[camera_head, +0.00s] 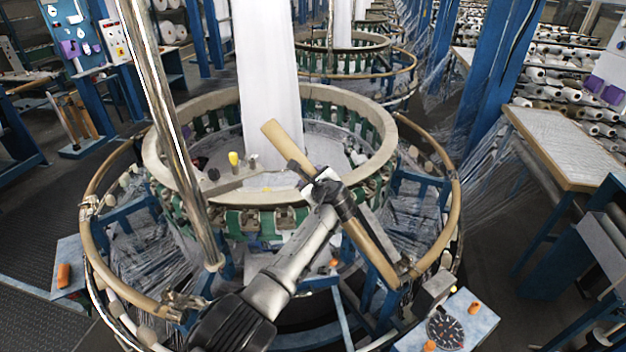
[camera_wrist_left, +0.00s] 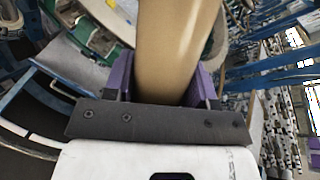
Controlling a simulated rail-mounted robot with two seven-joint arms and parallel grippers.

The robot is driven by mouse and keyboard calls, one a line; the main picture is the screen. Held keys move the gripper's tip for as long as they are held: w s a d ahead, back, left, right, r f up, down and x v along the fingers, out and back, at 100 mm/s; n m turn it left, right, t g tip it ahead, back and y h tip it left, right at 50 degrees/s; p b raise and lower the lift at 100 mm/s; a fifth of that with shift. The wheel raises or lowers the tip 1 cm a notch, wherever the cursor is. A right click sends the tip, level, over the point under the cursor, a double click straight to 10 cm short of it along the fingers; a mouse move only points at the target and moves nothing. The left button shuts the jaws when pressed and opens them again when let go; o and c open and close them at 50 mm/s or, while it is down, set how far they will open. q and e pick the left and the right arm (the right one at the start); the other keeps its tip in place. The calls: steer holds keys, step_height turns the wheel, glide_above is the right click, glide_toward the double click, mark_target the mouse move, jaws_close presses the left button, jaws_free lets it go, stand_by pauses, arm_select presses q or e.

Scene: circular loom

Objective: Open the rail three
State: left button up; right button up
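The rail section (camera_head: 372,248) is a tan curved bar. Its lower right end sits at a metal joint on the loom's outer rail ring (camera_head: 455,205). Its free end slants up and left over the loom's inner ring, away from the ring line. The front of the outer ring is open between this joint and a metal bracket (camera_head: 185,300) at left. My left gripper (camera_head: 325,190) is around the middle of the bar. In the left wrist view its purple fingers flank the tan rail (camera_wrist_left: 178,45) closely on both sides. My right gripper is not in view.
A shiny metal post (camera_head: 170,120) stands at left. A small plate with a dial (camera_head: 445,330) and orange knobs is at the front right. A blue plate (camera_head: 68,268) with an orange knob is at left. A table (camera_head: 565,150) and spool racks stand at right.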

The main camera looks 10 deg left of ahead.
arm_select(q)
steer(key=o, duration=0.4)
steer(key=shift+a+f, duration=0.1)
steer(key=shift+f, duration=0.05)
steer(key=shift+s, duration=0.1)
steer(key=shift+s+d+r, duration=0.3)
steer(key=shift+s+d, duration=0.1)
steer(key=shift+s, duration=0.1)
steer(key=b+v, duration=0.2)
steer(key=v, duration=1)
steer(key=shift+s+d, duration=0.1)
